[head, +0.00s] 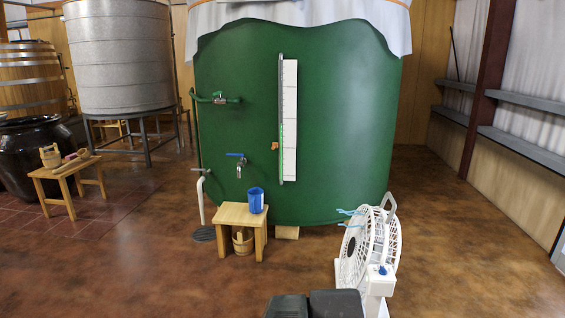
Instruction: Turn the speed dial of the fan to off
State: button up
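A white floor fan (369,245) stands on the brown floor at the lower right, turned so that its round grille faces left. Light blue ribbons stream from its front to the left. A control box on the fan's near side carries a small blue and white speed dial (382,270). The dial is too small for me to read its setting. Dark parts of my own body show at the bottom edge, just left of the fan's base. I cannot make out my gripper in this view.
A large green tank (240,130) stands behind the fan. A wooden stool (232,217) with a blue cup (256,199) stands left of the fan. A low wooden bench (62,172) is farther left. The floor right of the fan is clear up to the wall.

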aim_at(383, 271)
jog(key=i+j, duration=0.1)
jog(key=i+l+z, duration=0.3)
jog(key=i+l, duration=0.6)
jog(key=i, duration=0.1)
